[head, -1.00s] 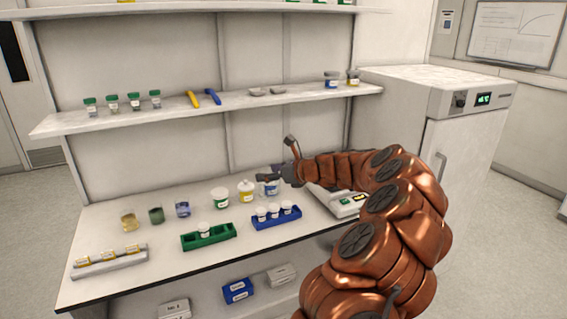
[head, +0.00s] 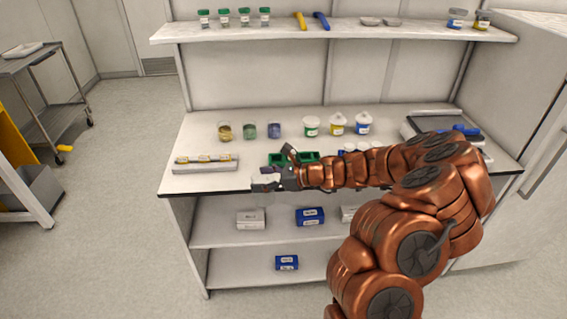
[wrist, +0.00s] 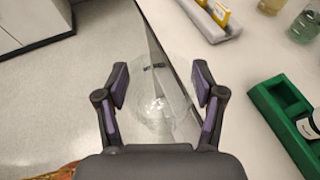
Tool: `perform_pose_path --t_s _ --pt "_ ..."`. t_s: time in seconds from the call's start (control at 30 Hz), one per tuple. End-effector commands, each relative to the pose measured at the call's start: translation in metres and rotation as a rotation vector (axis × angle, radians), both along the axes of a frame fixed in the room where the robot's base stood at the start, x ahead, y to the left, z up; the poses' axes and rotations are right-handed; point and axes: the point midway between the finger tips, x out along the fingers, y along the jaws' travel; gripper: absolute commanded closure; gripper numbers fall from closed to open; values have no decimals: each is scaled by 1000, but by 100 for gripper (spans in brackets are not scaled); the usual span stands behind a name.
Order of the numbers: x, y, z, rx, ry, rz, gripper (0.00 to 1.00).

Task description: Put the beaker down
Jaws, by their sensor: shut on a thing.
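My gripper (wrist: 155,95) is shut on a clear, empty-looking glass beaker (wrist: 160,112), which sits between the two purple-padded fingers in the wrist view. In the head view my gripper (head: 272,180) is at the front edge of the white workbench (head: 185,150), in front of the green rack (head: 310,157). The beaker is hard to make out there. In the wrist view the bench edge runs behind the beaker, with floor to its left. I cannot tell its exact height over the bench.
A grey holder with yellow-labelled pieces (head: 205,164) lies left of my gripper. Three small beakers, yellow (head: 225,132), green (head: 249,131) and blue (head: 275,130), stand behind. Lidded jars (head: 337,124) stand further right. Bare bench shows between the holder and the green rack.

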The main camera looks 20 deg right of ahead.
Motion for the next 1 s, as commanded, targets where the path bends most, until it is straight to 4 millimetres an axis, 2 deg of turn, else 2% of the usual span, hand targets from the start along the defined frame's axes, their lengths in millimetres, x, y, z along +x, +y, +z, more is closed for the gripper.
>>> perform_pose_path --t_s 0.1,0.3,0.6,0.7,1.0 --pt "1 19 -10 1 2 38 95" --pt "1 41 -21 0 1 84 95" --pt "1 38 -19 0 2 79 95" --pt "1 39 -34 1 1 78 95" --pt "2 38 -60 0 0 77 95"
